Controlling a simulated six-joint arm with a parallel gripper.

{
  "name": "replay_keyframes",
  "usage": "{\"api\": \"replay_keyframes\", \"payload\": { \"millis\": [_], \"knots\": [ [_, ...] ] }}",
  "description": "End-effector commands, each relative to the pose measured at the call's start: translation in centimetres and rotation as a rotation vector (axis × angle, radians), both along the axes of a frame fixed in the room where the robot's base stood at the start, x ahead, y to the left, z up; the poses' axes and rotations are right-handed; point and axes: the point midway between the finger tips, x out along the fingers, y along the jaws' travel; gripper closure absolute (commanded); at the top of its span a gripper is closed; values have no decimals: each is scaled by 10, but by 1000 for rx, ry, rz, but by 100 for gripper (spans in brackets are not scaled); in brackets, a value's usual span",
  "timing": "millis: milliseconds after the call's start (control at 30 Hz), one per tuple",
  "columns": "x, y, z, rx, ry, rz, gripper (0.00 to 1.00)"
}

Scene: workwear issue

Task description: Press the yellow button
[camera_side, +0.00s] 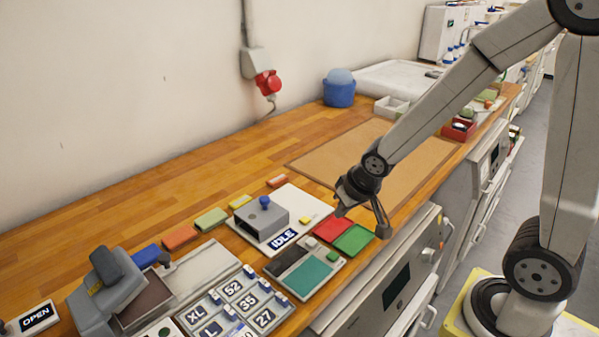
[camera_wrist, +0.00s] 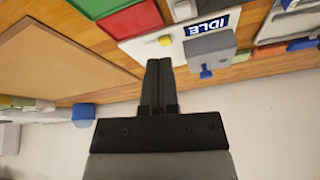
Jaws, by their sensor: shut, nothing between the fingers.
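The yellow button (camera_side: 305,220) is a small yellow piece on a white plate (camera_side: 298,198), beside a grey box with a blue knob (camera_side: 264,201) and an "IDLE" sign (camera_side: 284,238). In the wrist view the yellow button (camera_wrist: 165,41) shows just beyond my fingertips, uncovered. My gripper (camera_side: 341,212) is to the right of the button in the side view, above the bench near the plate's edge. In the wrist view my gripper (camera_wrist: 158,62) has its two black fingers together with nothing between them. I see a gap in the picture between fingertips and button.
Red (camera_side: 332,230) and green (camera_side: 353,239) pads lie close below my gripper. A tray with a teal pad (camera_side: 307,275) is nearer the camera. A brown mat (camera_side: 400,160) lies behind, mostly bare. Several coloured blocks and number tags stand to the left.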

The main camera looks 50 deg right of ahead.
Motion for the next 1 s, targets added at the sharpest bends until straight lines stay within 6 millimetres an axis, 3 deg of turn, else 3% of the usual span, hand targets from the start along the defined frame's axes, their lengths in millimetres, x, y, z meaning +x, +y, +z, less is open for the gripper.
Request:
{"api": "replay_keyframes", "payload": {
  "millis": [600,1000],
  "knots": [
    [94,-20,9,252,-301,-272,100],
    [116,-21,11,381,-361,-332,100]
  ]
}}
